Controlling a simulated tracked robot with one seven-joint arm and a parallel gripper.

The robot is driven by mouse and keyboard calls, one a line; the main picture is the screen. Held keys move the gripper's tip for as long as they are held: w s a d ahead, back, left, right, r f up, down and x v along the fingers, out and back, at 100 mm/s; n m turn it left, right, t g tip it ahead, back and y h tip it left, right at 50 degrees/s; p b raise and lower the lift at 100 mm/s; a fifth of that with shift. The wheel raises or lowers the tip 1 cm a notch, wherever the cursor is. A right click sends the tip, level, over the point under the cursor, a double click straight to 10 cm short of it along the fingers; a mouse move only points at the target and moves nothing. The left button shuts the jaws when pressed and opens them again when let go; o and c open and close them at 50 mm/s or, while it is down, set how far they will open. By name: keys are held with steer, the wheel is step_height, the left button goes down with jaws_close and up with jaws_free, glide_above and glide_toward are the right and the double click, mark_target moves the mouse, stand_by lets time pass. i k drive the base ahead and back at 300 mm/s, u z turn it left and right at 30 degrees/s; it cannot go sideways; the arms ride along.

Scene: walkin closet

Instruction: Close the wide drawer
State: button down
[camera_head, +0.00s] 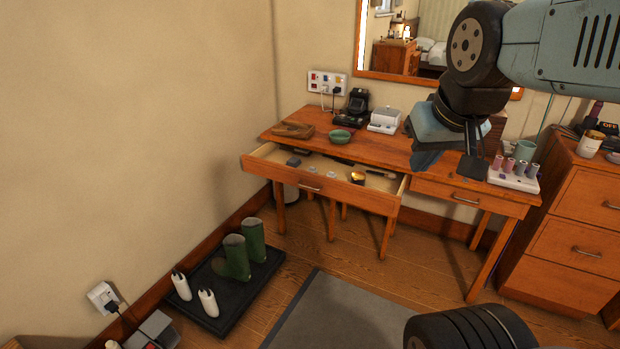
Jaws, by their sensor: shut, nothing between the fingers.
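The wide drawer (317,190) is at the left of the wooden desk (360,149) and is pulled out. Its inside shows several small items. A metal handle (310,187) is on its front. My gripper (449,164) hangs from the arm at the upper right, over the right part of the desk in the picture. Its fingers point down and it holds nothing. It appears up and to the right of the open drawer, apart from the drawer front. A narrower drawer (460,193) at the desk's right is shut.
Green boots (237,256) stand on a black tray (214,291) at the floor left. A green bowl (340,136) and other items sit on the desk. A chest of drawers (569,230) is at the right. A grey mat (340,314) covers clear floor in front.

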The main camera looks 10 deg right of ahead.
mark_target(381, 194)
steer(key=z, duration=0.05)
steer(key=i, duration=0.95)
steer(key=u, duration=0.1)
